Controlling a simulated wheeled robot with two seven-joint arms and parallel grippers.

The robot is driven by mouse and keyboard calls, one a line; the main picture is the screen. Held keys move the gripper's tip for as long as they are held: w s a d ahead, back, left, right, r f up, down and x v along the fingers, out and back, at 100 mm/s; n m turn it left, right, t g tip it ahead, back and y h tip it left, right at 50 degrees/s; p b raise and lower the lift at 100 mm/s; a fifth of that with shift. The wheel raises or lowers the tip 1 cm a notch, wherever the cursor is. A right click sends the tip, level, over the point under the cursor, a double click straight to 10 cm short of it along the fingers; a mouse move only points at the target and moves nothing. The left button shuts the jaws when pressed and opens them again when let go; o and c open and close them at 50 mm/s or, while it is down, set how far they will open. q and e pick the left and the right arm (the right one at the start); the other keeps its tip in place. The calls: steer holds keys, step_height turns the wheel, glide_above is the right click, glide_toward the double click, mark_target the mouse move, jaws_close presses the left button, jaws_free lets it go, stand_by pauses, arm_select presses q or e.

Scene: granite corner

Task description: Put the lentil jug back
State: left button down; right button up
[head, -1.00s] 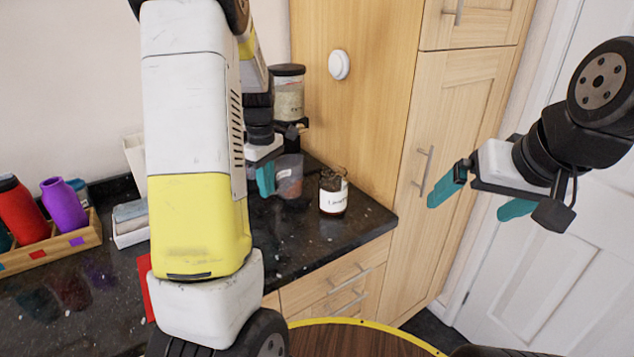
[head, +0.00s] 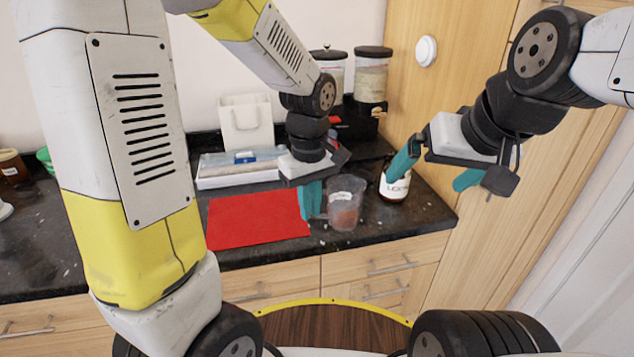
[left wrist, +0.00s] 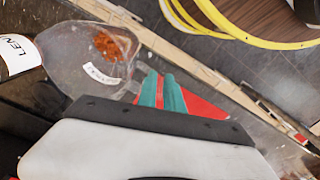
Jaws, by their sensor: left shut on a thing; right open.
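The clear lentil jug (head: 345,203), with orange-brown contents low inside, is near the counter's front edge. In the left wrist view the jug (left wrist: 108,70) shows a small white label. My left gripper (head: 311,199) is shut at the jug's left side, on its handle. Its teal fingers (left wrist: 162,92) are close together in the left wrist view. I cannot tell whether the jug touches the counter. A red mat (head: 255,219) lies left of the jug. My right gripper (head: 436,172) is open and empty, in front of and partly over the dark labelled jar (head: 396,187).
The jar stands just right of the jug. A white tray (head: 230,182) with a roll and a blue item lies behind the mat. A white bag (head: 246,122) and lidded canisters (head: 371,78) stand at the back. A tall wooden cupboard (head: 460,60) bounds the right.

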arm_select(q)
steer(key=w, duration=0.4)
steer(key=w+a+f, duration=0.1)
steer(key=w, duration=0.9)
steer(key=shift+w+a+f, duration=0.15)
steer(key=shift+w+f, duration=0.05)
steer(key=shift+w, duration=0.05)
steer(key=shift+w+f, duration=0.25)
steer(key=shift+f, duration=1.5)
steer(key=c, duration=1.9)
jaws_free()
steer(key=shift+f, duration=0.15)
steer(key=o, duration=0.4)
